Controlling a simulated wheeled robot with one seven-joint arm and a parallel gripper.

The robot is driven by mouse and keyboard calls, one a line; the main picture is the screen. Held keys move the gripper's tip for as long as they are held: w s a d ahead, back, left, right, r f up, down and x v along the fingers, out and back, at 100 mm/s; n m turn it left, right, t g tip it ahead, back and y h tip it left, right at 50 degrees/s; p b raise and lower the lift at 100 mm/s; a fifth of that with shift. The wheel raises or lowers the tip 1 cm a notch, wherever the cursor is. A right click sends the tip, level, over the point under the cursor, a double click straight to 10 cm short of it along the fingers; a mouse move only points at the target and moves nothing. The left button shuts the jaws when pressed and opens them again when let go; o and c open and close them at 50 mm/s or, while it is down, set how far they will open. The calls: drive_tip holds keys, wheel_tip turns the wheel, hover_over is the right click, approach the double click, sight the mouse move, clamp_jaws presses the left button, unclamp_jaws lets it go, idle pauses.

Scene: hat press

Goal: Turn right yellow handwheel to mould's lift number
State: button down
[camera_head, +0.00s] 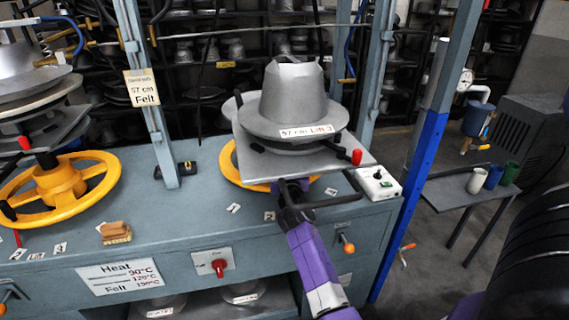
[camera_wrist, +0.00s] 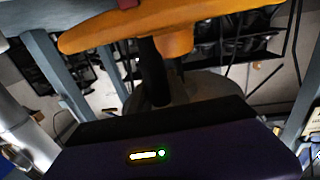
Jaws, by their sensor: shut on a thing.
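The right yellow handwheel (camera_head: 229,165) lies mostly hidden under a grey plate (camera_head: 340,165) in the head view. The silver hat mould (camera_head: 290,95) stands upright above that plate. Its label (camera_head: 305,131) reads 57 cm and a lift number that looks like 3. My gripper (camera_head: 290,200) is at the wheel's front edge, under the plate's front. In the wrist view the yellow rim (camera_wrist: 185,18) crosses the top, with a red mark (camera_wrist: 128,3). A black handle (camera_wrist: 152,75) reaches from the rim to my gripper, which seems shut on it.
Small number cards, one reading 2 (camera_head: 269,215), lie on the bench around the wheel. A white control box (camera_head: 378,183) sits to the right. Blue-grey posts (camera_head: 147,90) flank the press. The left yellow handwheel (camera_head: 60,188) and a brush (camera_head: 115,232) are farther left.

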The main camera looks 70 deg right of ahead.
drive_tip(key=shift+s+d, duration=0.15)
idle(0.8)
drive_tip(key=c, duration=1.3)
unclamp_jaws()
drive_tip(key=shift+o, duration=0.3)
drive_tip(key=shift+a+f, duration=0.1)
drive_tip(key=shift+a, duration=0.25)
drive_tip(key=b+v, duration=0.2)
drive_tip(key=v, duration=0.5)
drive_tip(key=shift+s, duration=0.1)
